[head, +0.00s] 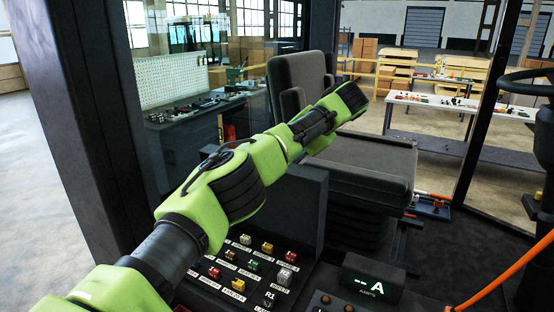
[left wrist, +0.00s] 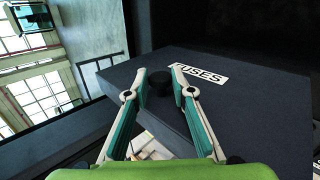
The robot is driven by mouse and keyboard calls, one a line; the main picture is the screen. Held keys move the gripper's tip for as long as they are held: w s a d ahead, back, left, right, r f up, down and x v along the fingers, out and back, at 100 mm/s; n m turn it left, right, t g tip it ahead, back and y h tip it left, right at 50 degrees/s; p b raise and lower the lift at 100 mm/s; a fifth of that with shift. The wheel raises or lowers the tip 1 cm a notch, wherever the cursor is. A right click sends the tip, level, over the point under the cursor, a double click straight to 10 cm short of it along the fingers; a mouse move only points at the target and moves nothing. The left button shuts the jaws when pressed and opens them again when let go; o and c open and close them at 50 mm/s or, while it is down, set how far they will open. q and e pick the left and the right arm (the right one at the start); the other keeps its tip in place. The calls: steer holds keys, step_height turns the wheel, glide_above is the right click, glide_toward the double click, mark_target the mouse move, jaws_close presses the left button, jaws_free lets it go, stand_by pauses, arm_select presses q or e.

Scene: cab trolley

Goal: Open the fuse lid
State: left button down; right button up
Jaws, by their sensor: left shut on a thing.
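The dark grey fuse lid (head: 302,205) stands raised at the back of the fuse panel in the head view, with rows of coloured fuses (head: 253,265) exposed in front of it. In the left wrist view the lid (left wrist: 255,112) shows its face with a white FUSES label (left wrist: 203,76) and a round black knob (left wrist: 160,84). My left gripper (left wrist: 159,74) has its two fingers on either side of this knob and is shut on it. In the head view my left arm reaches over the panel, and its fingers cannot be made out. My right gripper is in neither view.
A black seat (head: 360,165) stands close behind the lid. A dark cab pillar (head: 80,100) is at left, and a steering wheel (head: 525,85) is at far right.

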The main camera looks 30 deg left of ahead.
arm_select(q)
steer(key=shift+s+f, duration=0.1)
steer(key=shift+f, duration=0.05)
steer(key=c, duration=1.8)
jaws_free()
steer(key=shift+c, duration=0.2)
steer(key=shift+o, duration=0.6)
steer(key=shift+a, duration=0.1)
steer(key=v, duration=0.7)
